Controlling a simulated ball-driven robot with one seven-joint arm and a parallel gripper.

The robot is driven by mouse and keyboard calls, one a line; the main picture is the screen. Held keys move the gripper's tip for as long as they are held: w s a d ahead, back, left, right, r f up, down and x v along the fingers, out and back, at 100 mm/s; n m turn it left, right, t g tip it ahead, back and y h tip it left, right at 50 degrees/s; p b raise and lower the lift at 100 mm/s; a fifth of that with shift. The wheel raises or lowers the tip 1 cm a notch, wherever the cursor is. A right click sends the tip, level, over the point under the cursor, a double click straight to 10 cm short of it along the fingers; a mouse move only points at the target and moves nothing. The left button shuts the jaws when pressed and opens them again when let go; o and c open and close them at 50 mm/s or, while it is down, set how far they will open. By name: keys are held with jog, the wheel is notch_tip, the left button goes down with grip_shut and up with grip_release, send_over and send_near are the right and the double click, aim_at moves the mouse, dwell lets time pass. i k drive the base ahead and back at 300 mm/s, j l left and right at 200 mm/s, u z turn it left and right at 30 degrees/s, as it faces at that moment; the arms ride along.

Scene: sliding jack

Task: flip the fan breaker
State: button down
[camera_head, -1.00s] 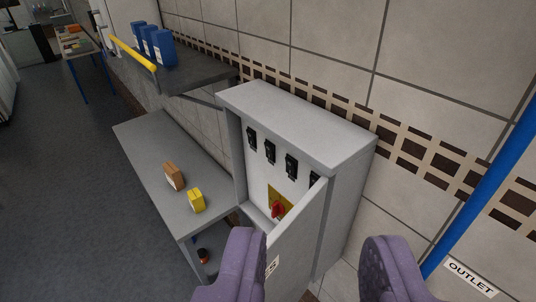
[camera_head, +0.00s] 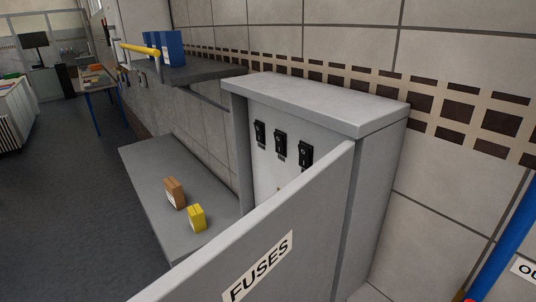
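A grey fuse cabinet (camera_head: 330,98) stands against the tiled wall. Its door (camera_head: 225,250), labelled "FUSES" (camera_head: 258,268), stands open across the front and covers the lower inside. Three black breakers show on the back panel: a left one (camera_head: 260,133), a middle one (camera_head: 280,143) and a right one (camera_head: 305,154). I cannot tell which is the fan breaker; no readable label shows by them. Anything further right or lower is hidden by the door. My gripper is out of this view.
A grey bench (camera_head: 150,165) left of the cabinet holds a brown box (camera_head: 174,192) and a yellow box (camera_head: 197,217). A dark shelf (camera_head: 200,72) with blue containers (camera_head: 172,48) and a yellow rail (camera_head: 140,48) is above. A blue pipe (camera_head: 510,240) runs at right. Floor at left is open.

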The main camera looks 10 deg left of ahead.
aim_at(280, 140)
jog(key=i+j+z, duration=0.2)
jog(key=j, duration=0.45)
jog(key=j+z, duration=0.15)
jog(key=j, duration=0.5)
jog(key=i+j+z, duration=0.2)
jog(key=i+j, duration=0.15)
jog(key=i+j+z, duration=0.15)
jog(key=i+j, duration=0.15)
jog(key=i+j+z, duration=0.2)
jog(key=j, duration=0.35)
jog(key=i, duration=0.05)
